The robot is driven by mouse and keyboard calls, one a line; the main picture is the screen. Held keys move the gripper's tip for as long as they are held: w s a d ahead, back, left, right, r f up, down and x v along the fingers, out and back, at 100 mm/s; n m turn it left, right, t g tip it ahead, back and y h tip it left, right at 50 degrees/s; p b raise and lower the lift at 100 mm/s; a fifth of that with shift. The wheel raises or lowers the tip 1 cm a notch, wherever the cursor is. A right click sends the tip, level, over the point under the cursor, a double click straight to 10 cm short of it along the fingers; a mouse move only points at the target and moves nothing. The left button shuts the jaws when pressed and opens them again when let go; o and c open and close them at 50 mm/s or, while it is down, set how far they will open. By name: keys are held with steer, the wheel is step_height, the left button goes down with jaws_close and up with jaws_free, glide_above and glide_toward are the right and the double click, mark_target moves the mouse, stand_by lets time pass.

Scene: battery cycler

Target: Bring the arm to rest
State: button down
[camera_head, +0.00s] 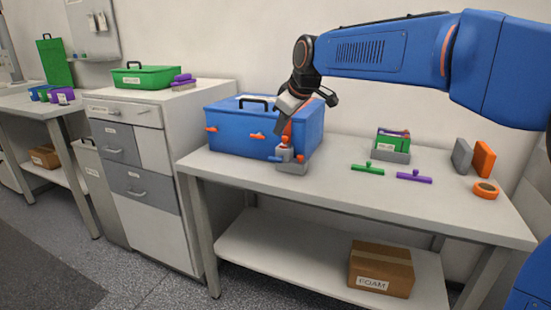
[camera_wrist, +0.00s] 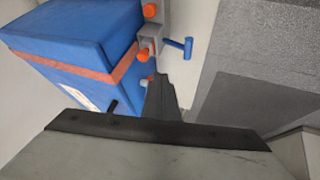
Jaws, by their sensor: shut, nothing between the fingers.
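My blue arm (camera_head: 375,50) reaches in from the right above the bench. My gripper (camera_head: 283,118) hangs down in front of the blue box (camera_head: 235,125) with a black handle. In the wrist view my gripper's dark fingers (camera_wrist: 161,88) are together, with nothing between them. The blue box (camera_wrist: 75,40) with its orange-red band lies to their left. A grey fixture (camera_head: 291,167) with orange parts stands at the box's front right corner, below my gripper. It also shows beyond the fingertips in the wrist view (camera_wrist: 152,32).
The bench (camera_head: 350,180) also carries a grey holder (camera_head: 392,155), green (camera_head: 367,169) and purple (camera_head: 414,176) T-handles, upright grey and orange slabs (camera_head: 484,158) and an orange ring (camera_head: 486,189). A drawer cabinet (camera_head: 150,190) stands left. Open bench top lies at the front right.

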stand_by(0.4)
steer(key=s+d+f+m+h, duration=0.1)
steer(key=s+d+f+m, duration=0.2)
steer(key=s+d, duration=0.65)
steer(key=s+d+f+m+h, duration=0.1)
steer(key=s+d+f+m, duration=0.2)
steer(key=s+d, duration=0.65)
steer(key=s+d+f+m+h, duration=0.1)
steer(key=s+d+f+m, duration=0.2)
steer(key=s+d+f, duration=0.3)
steer(key=s+d+f+m+g+h, duration=0.1)
steer(key=s+d+f+m, duration=0.2)
steer(key=s, duration=1.1)
steer(key=d+f, duration=0.3)
steer(key=f, duration=0.3)
steer(key=shift+d+f+m, duration=0.25)
steer(key=shift+d+m, duration=0.05)
steer(key=shift+d, duration=0.1)
